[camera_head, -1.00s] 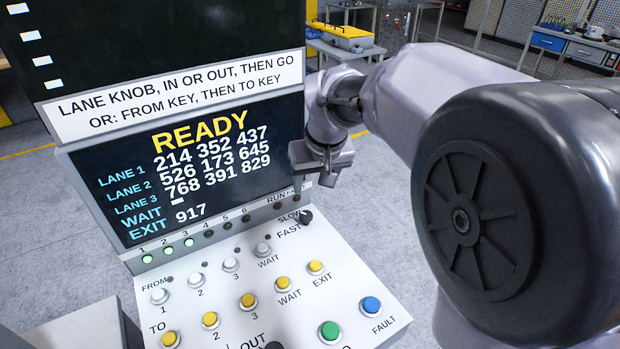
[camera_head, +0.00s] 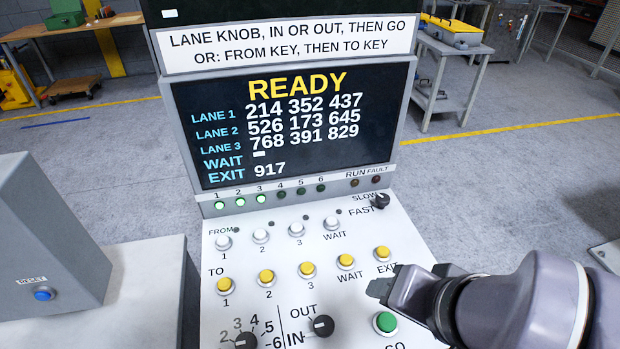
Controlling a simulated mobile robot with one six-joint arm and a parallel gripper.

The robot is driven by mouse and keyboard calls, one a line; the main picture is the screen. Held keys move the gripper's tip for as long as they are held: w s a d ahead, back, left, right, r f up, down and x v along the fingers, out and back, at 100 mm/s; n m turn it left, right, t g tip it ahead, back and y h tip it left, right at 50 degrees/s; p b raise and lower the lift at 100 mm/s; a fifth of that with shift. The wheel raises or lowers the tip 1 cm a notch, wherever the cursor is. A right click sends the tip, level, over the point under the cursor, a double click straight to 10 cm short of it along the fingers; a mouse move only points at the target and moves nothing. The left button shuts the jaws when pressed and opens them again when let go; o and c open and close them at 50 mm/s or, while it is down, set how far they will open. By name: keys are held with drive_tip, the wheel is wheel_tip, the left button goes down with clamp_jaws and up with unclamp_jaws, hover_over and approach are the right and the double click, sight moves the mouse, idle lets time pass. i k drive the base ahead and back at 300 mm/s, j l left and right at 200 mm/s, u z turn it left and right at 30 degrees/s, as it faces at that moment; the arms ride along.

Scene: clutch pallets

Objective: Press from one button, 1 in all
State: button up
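The row of white FROM buttons is on the sloped white panel. FROM 1 (camera_head: 223,242), FROM 2 (camera_head: 260,236), FROM 3 (camera_head: 296,230) and FROM WAIT (camera_head: 332,223) all show uncovered. My gripper (camera_head: 376,290) is over the lower right of the panel, between the yellow EXIT button (camera_head: 382,253) and the green GO button (camera_head: 385,322). It is right of and below the FROM row, apart from it. Its finger opening cannot be made out. The screen (camera_head: 290,120) reads READY, with lanes 1 to 3 listed, WAIT a dash and EXIT 917.
Yellow TO buttons (camera_head: 266,278) form a row below the FROM row. A lane selector knob (camera_head: 246,341), an IN/OUT knob (camera_head: 322,326) and a SLOW/FAST knob (camera_head: 381,200) stand on the panel. A grey box with a blue RESET button (camera_head: 44,294) is at left.

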sight(223, 242)
drive_tip(key=u, duration=1.35)
